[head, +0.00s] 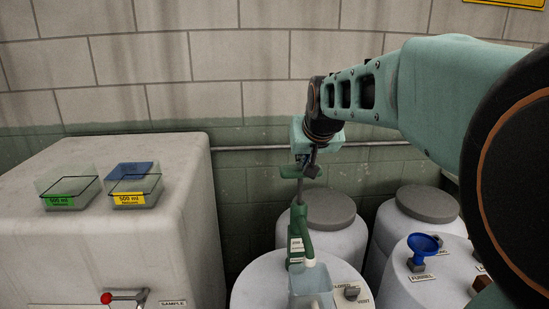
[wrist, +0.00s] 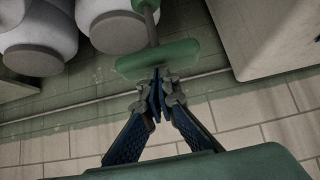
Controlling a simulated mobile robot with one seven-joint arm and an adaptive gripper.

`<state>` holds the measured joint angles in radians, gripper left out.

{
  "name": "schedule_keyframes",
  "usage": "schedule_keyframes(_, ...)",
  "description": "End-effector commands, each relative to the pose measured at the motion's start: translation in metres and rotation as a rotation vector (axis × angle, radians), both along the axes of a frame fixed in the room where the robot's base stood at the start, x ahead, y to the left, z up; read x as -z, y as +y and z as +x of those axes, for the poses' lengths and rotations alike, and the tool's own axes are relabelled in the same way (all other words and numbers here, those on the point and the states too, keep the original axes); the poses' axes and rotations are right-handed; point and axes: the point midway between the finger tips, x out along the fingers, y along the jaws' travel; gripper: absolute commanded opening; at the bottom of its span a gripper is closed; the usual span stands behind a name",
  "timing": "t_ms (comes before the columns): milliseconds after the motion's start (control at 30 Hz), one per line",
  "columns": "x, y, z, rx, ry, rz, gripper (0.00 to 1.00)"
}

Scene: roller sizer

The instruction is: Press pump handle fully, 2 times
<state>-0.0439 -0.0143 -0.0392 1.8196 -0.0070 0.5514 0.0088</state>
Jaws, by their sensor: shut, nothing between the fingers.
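The pump's green body (head: 299,222) stands on a white drum in the head view, with a clear container (head: 311,284) below it. Its thin grey rod (head: 299,190) stands up out of the body. The green T-shaped pump handle (wrist: 158,60) spans the upper middle of the wrist view, with the grey rod running beyond it. My gripper (wrist: 158,74) is shut and empty, its fingertips close against the handle's bar; I cannot tell whether they touch. In the head view my gripper (head: 311,160) is above the pump, partly hiding the handle.
A pale cabinet (head: 110,240) at left carries a green-labelled tub (head: 68,192) and a yellow-labelled tub (head: 134,184). A red-knobbed valve (head: 107,298) is on its front. Grey-lidded drums (head: 330,209) stand behind; a blue funnel (head: 423,246) is at right.

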Motion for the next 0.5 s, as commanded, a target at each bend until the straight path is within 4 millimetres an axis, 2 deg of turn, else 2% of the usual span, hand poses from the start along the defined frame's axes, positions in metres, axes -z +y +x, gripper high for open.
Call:
schedule_keyframes(333, 0.001, 0.0, 0.0, 0.0, 0.0, 0.0, 0.0)
schedule_keyframes(500, 0.013, 0.0, 0.0, 0.0, 0.001, 0.0, 0.0)
